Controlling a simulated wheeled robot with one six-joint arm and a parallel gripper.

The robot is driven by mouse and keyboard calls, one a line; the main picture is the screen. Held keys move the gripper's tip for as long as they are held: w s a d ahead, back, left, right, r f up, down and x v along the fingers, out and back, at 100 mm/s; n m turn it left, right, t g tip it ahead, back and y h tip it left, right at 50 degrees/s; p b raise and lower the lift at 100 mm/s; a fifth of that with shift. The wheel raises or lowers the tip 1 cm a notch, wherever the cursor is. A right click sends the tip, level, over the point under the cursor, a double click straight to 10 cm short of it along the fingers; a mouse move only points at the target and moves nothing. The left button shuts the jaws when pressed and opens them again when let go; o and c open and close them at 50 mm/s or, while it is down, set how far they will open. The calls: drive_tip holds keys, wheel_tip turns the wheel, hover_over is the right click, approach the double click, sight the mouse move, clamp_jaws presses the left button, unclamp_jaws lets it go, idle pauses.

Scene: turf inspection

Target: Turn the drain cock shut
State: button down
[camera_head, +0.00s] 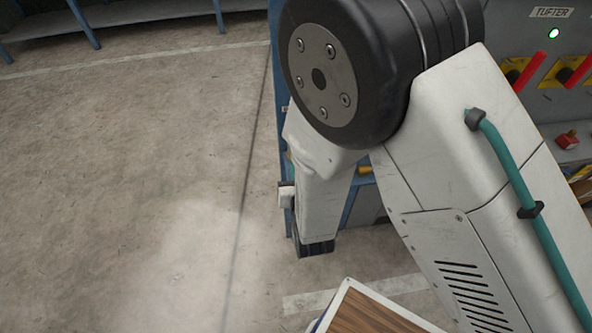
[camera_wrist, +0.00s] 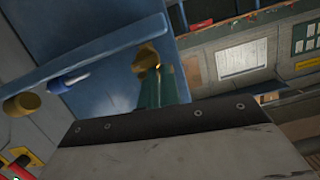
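In the wrist view a brass-coloured fitting (camera_wrist: 148,57) sits against a blue panel, just beyond narrow green parts that look like my gripper's fingers (camera_wrist: 160,88). I cannot tell whether they touch it. A small blue handle with a pale end (camera_wrist: 68,80) and a round brass end (camera_wrist: 21,104) show to the left, under a blue rail. Which of these belongs to the drain cock is unclear. My wrist housing hides the lower middle of this view. In the head view my arm hides the gripper's tips and the fittings.
In the head view a grey machine panel marked TUFTER (camera_head: 552,12) has red levers (camera_head: 536,70) and a lit green lamp (camera_head: 554,33). A wood-topped surface (camera_head: 372,314) is at the bottom. A blue-framed bench (camera_head: 130,14) stands upper left. The concrete floor at left is clear.

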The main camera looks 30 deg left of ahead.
drive_tip(key=shift+s+d+f, duration=0.25)
drive_tip(key=shift+f, duration=0.2)
drive_tip(key=shift+s+d, duration=0.2)
drive_tip(key=shift+s, duration=0.1)
drive_tip(key=r+v, duration=0.1)
drive_tip(key=v, duration=0.5)
drive_tip(key=shift+s+d+r, duration=0.1)
drive_tip(key=shift+d+r, duration=0.05)
drive_tip(key=shift+r, duration=0.05)
